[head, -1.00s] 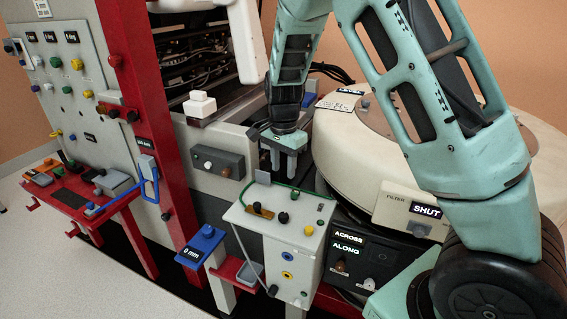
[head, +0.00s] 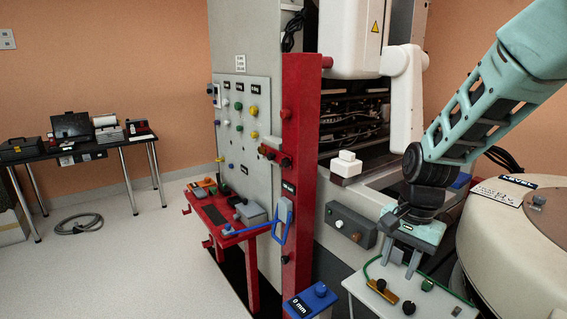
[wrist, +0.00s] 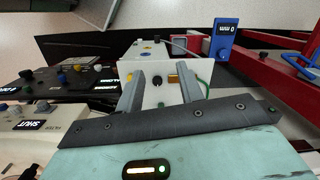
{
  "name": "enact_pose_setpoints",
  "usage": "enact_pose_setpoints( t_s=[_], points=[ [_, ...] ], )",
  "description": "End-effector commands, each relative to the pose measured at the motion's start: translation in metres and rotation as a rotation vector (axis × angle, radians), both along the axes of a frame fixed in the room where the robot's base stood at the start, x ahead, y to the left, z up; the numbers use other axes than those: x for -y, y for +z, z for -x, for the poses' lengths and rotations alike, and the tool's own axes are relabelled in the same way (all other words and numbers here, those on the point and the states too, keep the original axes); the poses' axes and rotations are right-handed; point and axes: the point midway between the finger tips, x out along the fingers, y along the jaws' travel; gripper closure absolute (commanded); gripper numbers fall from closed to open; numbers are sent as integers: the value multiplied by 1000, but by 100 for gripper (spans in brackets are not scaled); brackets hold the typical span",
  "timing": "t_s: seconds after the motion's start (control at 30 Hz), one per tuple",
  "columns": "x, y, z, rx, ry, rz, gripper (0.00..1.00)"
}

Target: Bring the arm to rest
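My arm comes in from the upper right of the head view and bends down at the wrist. My gripper (head: 402,262) points down above the grey-white control box (head: 368,292). In the wrist view my gripper (wrist: 161,92) shows two grey fingers, set well apart with nothing between them. The control box (wrist: 150,72) lies beyond the fingers, with a dark knob and a brass-coloured part on it. I cannot tell the exact gap between the fingertips and the box.
A red post (head: 297,180) and a red shelf (head: 222,228) stand left of my gripper. A big round cream housing (head: 510,235) is close on the right. A blue 0 mm block (head: 313,301) is at the front. Open floor lies left, before a black table (head: 80,152).

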Motion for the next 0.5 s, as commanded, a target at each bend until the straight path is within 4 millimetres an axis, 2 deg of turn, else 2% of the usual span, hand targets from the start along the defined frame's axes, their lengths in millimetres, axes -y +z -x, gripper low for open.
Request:
enact_pose_setpoints(
  t_s=[0.03,0.1,0.2,0.3,0.4,0.5],
  points=[
    [-25,11,24,10,145,-24,63],
    [-53,22,58,28,354,-45,63],
    [-85,36,112,60,671,-56,63],
    [-101,43,163,91,968,-43,63],
    [-105,46,200,115,1199,-17,63],
    [-105,46,224,129,1352,7,63]
  ],
)
